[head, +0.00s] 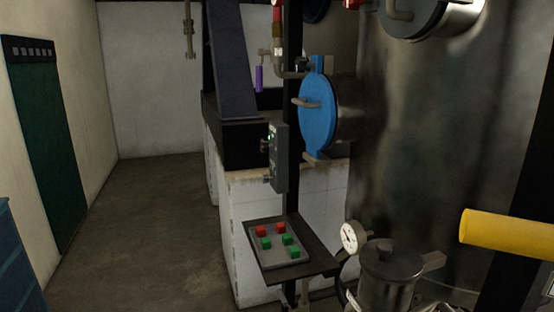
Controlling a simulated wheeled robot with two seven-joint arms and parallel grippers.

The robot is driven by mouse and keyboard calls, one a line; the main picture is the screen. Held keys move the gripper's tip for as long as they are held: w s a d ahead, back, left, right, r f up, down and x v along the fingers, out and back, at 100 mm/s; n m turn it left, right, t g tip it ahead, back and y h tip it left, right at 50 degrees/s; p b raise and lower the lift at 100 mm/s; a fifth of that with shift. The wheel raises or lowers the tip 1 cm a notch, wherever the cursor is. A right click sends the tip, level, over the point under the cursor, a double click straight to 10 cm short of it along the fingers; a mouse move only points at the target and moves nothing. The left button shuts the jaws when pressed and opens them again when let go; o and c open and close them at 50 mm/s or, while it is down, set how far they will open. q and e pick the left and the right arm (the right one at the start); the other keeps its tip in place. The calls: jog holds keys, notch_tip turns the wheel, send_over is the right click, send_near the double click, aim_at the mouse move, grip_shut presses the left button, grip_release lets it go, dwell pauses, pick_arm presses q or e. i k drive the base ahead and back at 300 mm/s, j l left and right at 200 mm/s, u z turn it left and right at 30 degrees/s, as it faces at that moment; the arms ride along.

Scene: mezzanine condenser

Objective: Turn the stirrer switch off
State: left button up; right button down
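No label marks the stirrer switch, so I cannot tell which control it is. A grey control panel (268,262) on a dark shelf carries red buttons (261,231) at the back and several green buttons (287,239). Above it, a dark grey switch box (280,158) is fixed to a black upright post. Neither of my grippers is in view.
A large dark metal vessel (430,150) fills the right side, with a blue round hatch (318,112) left of it. A pressure gauge (349,237), a lidded metal pot (388,265) and a yellow cylinder (505,232) are at right. Floor (150,220) at left is clear.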

aim_at(265, 145)
jog(key=i+j+z, duration=0.2)
jog(key=i+z, duration=0.15)
jog(key=i, duration=0.15)
jog(key=i+j+z, duration=0.35)
jog(key=i, duration=0.15)
jog(key=i+j+z, duration=0.3)
jog(key=i+j, duration=0.15)
